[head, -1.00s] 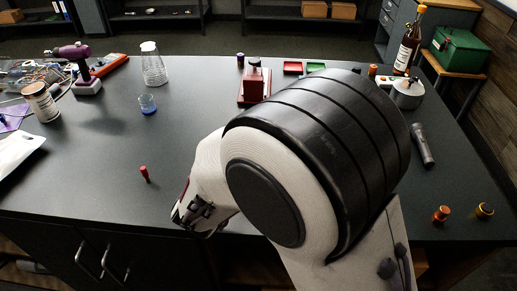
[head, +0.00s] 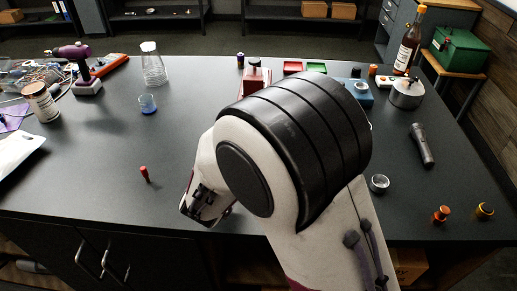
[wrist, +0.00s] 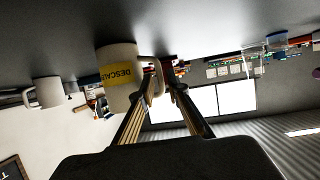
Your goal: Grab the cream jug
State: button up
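In the wrist view, which is upside down, an off-white jug (wrist: 119,78) with a yellow label reading "DESCALE" stands close to my gripper (wrist: 162,86). Its handle (wrist: 158,75) faces the fingers. The two fingers are apart, with the tips right by the handle; I cannot tell whether the handle lies between them or whether they touch it. A second off-white mug (wrist: 47,92) with a handle stands farther off at the left. In the head view my arm covers this area; neither the jug nor my fingertips can be made out there.
The table's front left is mostly clear.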

jog(key=shift+w+f, duration=0.35)
jog(key=shift+w, duration=0.05)
jog(key=shift+x, duration=0.95)
jog(key=shift+r, duration=0.1)
grip_shut()
